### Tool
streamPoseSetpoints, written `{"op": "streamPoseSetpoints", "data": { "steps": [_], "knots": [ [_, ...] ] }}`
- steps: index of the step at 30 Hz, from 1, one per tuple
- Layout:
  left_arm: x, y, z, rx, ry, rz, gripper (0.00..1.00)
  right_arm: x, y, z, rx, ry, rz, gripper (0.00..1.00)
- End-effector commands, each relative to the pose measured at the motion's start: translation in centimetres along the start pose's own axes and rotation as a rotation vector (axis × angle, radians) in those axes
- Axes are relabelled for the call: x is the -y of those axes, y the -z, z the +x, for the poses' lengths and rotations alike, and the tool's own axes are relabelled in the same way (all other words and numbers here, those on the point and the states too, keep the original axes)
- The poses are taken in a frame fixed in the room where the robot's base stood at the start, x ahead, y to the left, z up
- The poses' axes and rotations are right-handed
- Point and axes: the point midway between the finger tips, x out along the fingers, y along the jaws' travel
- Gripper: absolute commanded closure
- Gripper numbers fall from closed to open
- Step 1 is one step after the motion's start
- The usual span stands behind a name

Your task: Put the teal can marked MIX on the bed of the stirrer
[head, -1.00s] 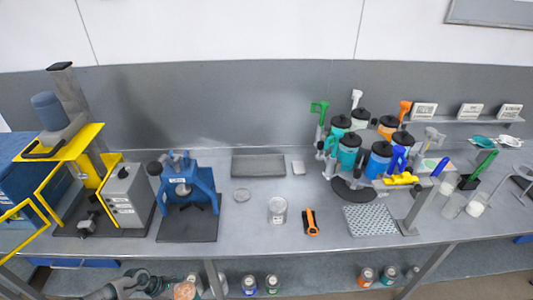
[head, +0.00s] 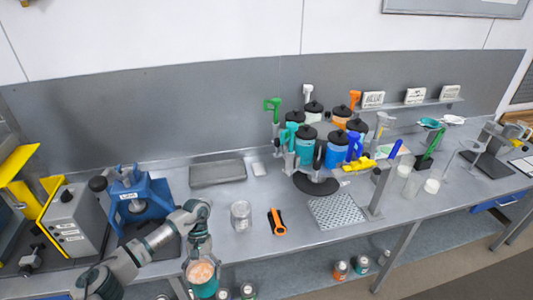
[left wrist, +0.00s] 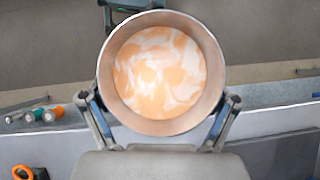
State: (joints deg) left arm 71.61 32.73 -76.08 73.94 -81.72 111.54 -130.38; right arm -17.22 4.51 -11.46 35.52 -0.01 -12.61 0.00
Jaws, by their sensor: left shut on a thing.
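My left gripper (head: 201,262) is shut around an open can (head: 204,289), held upright in front of the bench's front edge. The can has a teal side and pale orange and white swirled contents; no MIX mark is legible. In the left wrist view the can (left wrist: 160,72) sits between both fingers of my left gripper (left wrist: 160,108). At the left of the bench are a blue clamp-like machine (head: 134,196) and a grey control box (head: 72,225) beside yellow plates; I cannot tell which is the stirrer. My right gripper is out of view.
A clear jar (head: 240,216) and an orange-black tool (head: 277,222) stand on the bench (head: 330,180). A grey tray (head: 217,173) lies behind them. A carousel of lidded canisters (head: 330,140) and a perforated plate (head: 336,211) are to the right. Several small cans are below the bench.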

Motion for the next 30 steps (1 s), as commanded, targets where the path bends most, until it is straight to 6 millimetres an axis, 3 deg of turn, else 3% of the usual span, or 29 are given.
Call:
{"op": "streamPoseSetpoints", "data": {
  "steps": [6,30],
  "knots": [
    [-0.6,-0.8,-1.8,-0.002,0.057,0.084,0.70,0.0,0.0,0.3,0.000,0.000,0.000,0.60],
    [-0.6,-0.8,-1.8,-0.001,0.053,0.083,0.70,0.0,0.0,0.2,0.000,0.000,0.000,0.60]
  ]
}}
